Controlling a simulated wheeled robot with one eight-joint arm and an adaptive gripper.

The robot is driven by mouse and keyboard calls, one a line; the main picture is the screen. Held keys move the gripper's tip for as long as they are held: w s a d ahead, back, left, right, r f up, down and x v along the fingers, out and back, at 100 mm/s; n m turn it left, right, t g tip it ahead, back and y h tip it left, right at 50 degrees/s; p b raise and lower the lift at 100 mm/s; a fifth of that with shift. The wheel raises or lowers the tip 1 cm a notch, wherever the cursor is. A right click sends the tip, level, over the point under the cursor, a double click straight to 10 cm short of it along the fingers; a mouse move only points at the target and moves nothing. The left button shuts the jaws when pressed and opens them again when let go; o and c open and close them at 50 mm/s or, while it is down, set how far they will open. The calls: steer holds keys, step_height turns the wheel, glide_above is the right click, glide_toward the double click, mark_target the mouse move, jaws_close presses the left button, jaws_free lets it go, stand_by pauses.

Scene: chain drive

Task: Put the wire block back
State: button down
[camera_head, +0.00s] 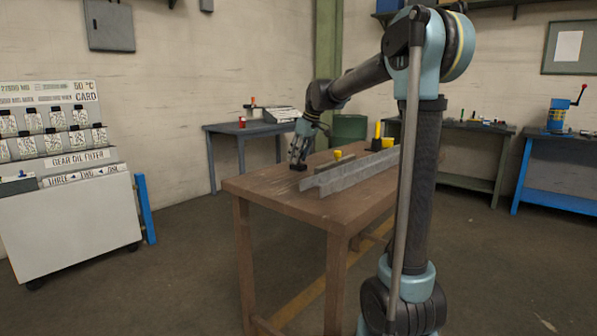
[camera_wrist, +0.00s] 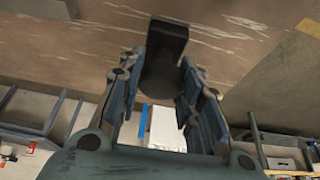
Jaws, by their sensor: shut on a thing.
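My gripper (camera_head: 298,155) is over the far left part of the brown wooden table (camera_head: 265,190). It is shut on a dark block, which shows low at the fingertips in the head view (camera_head: 298,167). In the wrist view the fingers of my gripper (camera_wrist: 161,70) stand on both sides of the block (camera_wrist: 167,36), which has a square black end and a rounded dark body. I take it to be the wire block, but no wire shows. The block is at or just above the tabletop; I cannot tell if it touches.
A long grey metal rail (camera_head: 350,173) lies along the table, right of my gripper. Yellow-topped pieces (camera_head: 338,154) stand behind it, with a taller yellow one (camera_head: 378,130) farther along. The near left tabletop is bare. A white bottle stand (camera_head: 65,220) is at far left.

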mark_target(299, 164)
steer(key=shift+d+f, duration=0.1)
steer(key=shift+f, duration=2.4)
steer(key=c, duration=1.1)
jaws_free()
steer(key=v, duration=1.2)
steer(key=shift+s, duration=0.1)
